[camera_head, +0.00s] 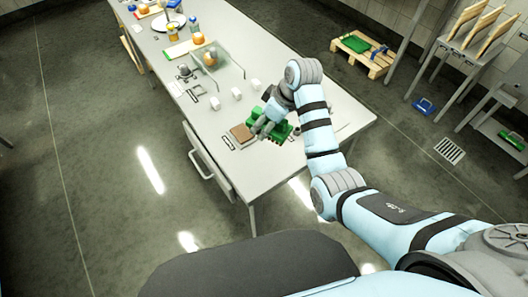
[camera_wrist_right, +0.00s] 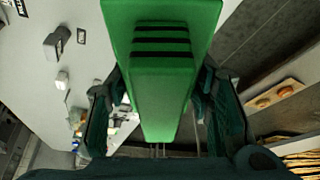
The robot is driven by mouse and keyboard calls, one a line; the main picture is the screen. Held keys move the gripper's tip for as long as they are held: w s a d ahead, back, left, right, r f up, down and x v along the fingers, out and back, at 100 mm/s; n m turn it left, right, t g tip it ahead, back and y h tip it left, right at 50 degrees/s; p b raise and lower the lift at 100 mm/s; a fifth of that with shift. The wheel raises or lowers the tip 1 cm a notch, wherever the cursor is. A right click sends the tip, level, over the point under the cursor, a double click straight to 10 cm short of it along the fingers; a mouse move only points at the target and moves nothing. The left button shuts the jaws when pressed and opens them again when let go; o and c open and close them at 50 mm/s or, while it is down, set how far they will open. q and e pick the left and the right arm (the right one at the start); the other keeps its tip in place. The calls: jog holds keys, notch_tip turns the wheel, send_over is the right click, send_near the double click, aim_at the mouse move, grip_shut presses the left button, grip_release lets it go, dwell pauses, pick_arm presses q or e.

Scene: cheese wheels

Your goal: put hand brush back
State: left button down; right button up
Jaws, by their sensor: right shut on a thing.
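The hand brush, a green block-like piece with dark slots, is in my right gripper (camera_head: 268,124). In the head view the green brush (camera_head: 283,131) is at the gripper, over the near right part of the table. In the right wrist view it (camera_wrist_right: 165,85) fills the middle, between the two dark fingers, which are shut on it. Whether it touches the table top cannot be told. My left gripper is not in view.
The long light table (camera_head: 265,170) holds a brown block (camera_head: 241,133), several small white blocks (camera_head: 236,93) and a glass box (camera_head: 211,68). A pallet with a green item (camera_head: 356,43) lies on the floor. Wooden boards (camera_head: 478,28) stand on a rack at right.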

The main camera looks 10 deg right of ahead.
aim_at(280, 137)
notch_tip(280, 137, down, 15)
jog(key=shift+w+r+b, duration=0.15)
jog(key=shift+r+b, duration=0.05)
jog(key=shift+b, duration=0.8)
jog(key=shift+f, duration=0.2)
jog(key=o, duration=1.1)
jog(key=shift+r, duration=0.1)
jog(key=shift+r, duration=0.2)
jog(key=p+v, duration=0.3)
jog(key=v, duration=0.9)
